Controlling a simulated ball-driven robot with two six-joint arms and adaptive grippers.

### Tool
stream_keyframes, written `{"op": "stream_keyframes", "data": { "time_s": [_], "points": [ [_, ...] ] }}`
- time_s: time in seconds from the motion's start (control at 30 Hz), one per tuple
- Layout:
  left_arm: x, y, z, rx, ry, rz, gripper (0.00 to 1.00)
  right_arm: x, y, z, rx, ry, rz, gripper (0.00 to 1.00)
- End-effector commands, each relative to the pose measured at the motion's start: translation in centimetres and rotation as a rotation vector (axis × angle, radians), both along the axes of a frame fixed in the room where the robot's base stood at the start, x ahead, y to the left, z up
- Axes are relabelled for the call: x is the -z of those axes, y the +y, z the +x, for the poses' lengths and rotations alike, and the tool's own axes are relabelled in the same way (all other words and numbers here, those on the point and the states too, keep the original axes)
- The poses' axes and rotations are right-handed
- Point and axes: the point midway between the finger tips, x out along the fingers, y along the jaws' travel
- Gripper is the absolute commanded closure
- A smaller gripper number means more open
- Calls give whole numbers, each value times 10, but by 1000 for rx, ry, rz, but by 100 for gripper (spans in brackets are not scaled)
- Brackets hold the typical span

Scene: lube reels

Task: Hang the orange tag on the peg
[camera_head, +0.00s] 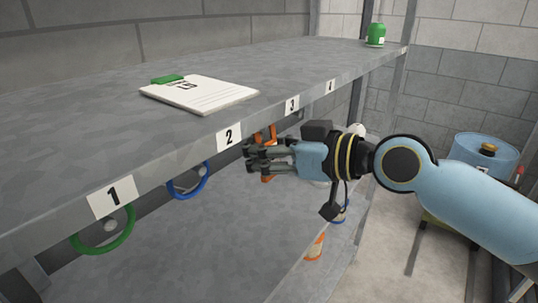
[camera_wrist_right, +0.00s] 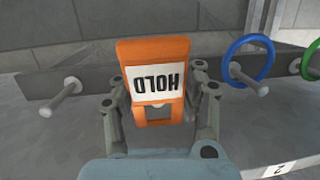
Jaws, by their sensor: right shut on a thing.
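The orange tag (camera_wrist_right: 178,52), with a white HOLD label upside down in the right wrist view, is gripped between the fingers of my right gripper (camera_wrist_right: 160,100). The end of the tag nearest my palm has a square opening. In the head view, bits of the orange tag (camera_head: 267,178) show around my right gripper (camera_head: 255,158), just below the shelf edge near labels 2 and 3. A bare peg (camera_wrist_right: 64,94) sticks out of the rail, left of the tag and apart from it. My left gripper is out of view.
A blue ring (camera_wrist_right: 249,38) hangs on the neighbouring peg, with a green ring (camera_head: 103,240) further along under label 1. The shelf (camera_head: 100,110) overhangs the rail and carries a clipboard (camera_head: 200,93) and a green jar (camera_head: 376,35).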

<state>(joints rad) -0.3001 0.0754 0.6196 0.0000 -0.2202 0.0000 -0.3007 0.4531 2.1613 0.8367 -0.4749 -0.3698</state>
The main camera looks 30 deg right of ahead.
Motion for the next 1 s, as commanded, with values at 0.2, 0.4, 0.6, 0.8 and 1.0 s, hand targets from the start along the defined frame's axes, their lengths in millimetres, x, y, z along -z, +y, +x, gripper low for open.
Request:
{"op": "stream_keyframes", "data": {
  "time_s": [0.2, 0.4, 0.6, 0.8, 1.0],
  "points": [
    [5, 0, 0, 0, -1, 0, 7, 2, 5, 14, 1, -2, 1, 100],
    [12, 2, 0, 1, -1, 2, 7, 5, 9, 26, 1, -2, 1, 100],
    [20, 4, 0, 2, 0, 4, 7, 10, 12, 33, 0, -1, 0, 100],
    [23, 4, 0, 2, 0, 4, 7, 12, 12, 35, 0, 0, 0, 100],
    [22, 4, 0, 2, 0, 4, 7, 11, 12, 35, 0, 1, 0, 100]
  ]
}}
